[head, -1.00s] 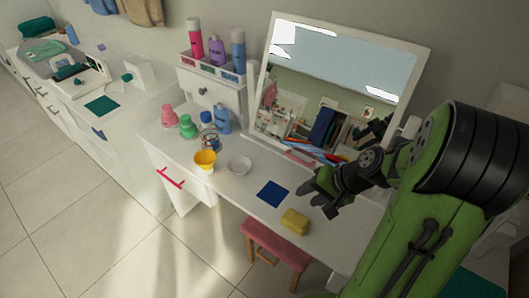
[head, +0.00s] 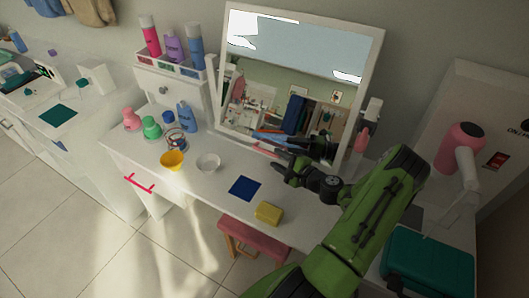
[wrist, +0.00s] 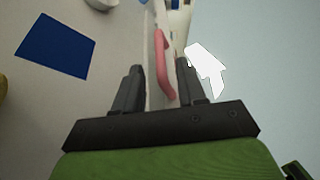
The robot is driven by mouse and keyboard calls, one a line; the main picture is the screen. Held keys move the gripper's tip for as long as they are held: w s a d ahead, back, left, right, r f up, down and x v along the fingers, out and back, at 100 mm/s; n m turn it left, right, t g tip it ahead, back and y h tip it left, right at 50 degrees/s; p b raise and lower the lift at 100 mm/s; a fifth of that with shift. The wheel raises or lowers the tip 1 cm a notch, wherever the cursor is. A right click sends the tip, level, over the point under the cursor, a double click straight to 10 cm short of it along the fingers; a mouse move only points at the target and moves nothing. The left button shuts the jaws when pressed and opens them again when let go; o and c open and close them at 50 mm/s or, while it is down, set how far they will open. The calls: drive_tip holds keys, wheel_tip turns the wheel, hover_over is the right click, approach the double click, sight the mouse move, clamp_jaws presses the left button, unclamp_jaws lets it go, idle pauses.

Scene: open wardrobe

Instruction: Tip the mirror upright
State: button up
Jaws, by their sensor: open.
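The mirror (head: 300,78) has a white frame and stands at the back of the white dressing table, seeming to lean back. A pink bar (head: 265,149) runs along its lower edge. My gripper (head: 280,167) is open just in front of that lower edge, and its reflection shows in the glass. In the wrist view the pink bar (wrist: 163,65) lies between and beyond the open fingers (wrist: 158,78), with no clear contact. The pale mirror glass (wrist: 255,60) fills the right side.
A yellow sponge (head: 268,213), blue cloth (head: 244,188), white bowl (head: 208,163) and yellow cup (head: 172,161) are on the tabletop. Bottles stand left. A pink hair dryer (head: 462,145) and teal case (head: 428,262) are right. A pink stool (head: 258,238) is below.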

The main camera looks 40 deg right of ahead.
sight(270, 154)
drive_tip(key=x, duration=0.7)
drive_tip(key=shift+c, duration=0.4)
